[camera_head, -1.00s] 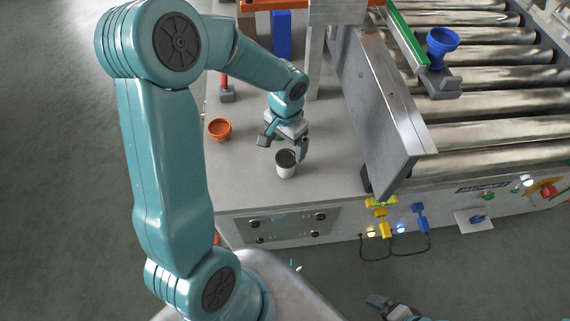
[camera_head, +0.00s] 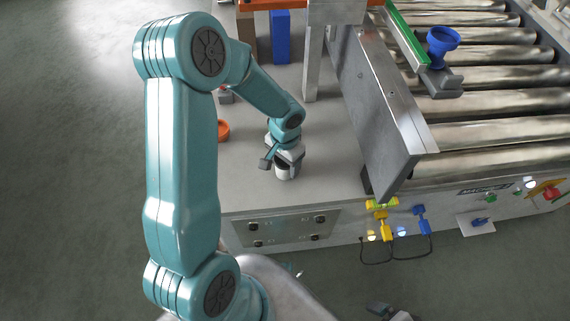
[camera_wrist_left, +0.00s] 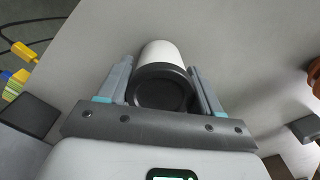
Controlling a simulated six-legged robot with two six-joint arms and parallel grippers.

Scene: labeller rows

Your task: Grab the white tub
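The white tub (camera_head: 282,174) stands on the grey work surface, partly covered by my left gripper in the head view. In the left wrist view the tub (camera_wrist_left: 160,52) shows its white side and round dark top. My left gripper (camera_head: 282,165) is over the tub, with its fingers spread. In the left wrist view the gripper (camera_wrist_left: 160,68) has one finger on each side of the tub; firm contact is not visible. My right gripper (camera_head: 379,309) only partly shows at the bottom edge of the head view, and its opening cannot be made out.
A tilted grey metal plate (camera_head: 385,120) stands to the right, before the roller conveyor (camera_head: 500,135). A blue funnel-like cup (camera_head: 441,42) is beyond it. Bare surface lies around the tub.

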